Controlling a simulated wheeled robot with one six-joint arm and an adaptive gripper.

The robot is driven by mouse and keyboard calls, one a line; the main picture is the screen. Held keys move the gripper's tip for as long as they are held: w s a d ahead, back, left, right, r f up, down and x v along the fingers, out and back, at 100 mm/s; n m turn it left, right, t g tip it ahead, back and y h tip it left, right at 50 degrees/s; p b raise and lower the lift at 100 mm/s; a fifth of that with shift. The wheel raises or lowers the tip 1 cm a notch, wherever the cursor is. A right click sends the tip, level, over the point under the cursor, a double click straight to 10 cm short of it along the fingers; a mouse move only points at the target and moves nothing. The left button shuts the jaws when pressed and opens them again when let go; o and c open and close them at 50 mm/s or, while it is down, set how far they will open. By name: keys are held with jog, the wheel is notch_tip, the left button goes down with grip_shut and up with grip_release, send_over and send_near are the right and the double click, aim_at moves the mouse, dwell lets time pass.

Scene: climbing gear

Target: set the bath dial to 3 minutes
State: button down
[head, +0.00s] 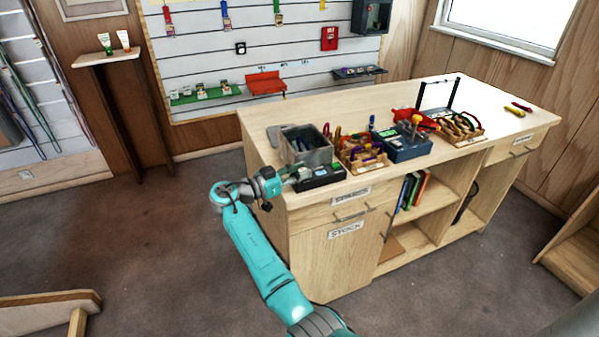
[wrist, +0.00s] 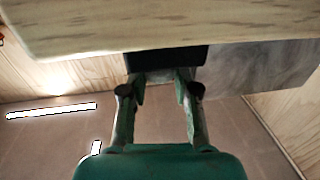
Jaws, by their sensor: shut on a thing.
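I cannot tell which of the two belongs to the bath. My gripper (head: 290,174) is at the left end of the dark box. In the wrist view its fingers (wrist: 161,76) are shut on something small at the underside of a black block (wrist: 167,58). The dial is not clearly visible, and its setting cannot be read.
The wooden counter (head: 262,129) carries a wooden tray (head: 361,166), a blue-grey bin (head: 402,151) and another tray (head: 460,130) of gear to the right. The counter's left edge is beside my gripper. Open floor (head: 130,240) lies to the left.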

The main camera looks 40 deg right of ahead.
jog(key=c, duration=0.9)
grip_release()
jog(key=w+a, duration=0.1)
jog(key=a, duration=0.6)
jog(key=shift+a, duration=0.4)
jog(key=shift+w+a+f, duration=0.1)
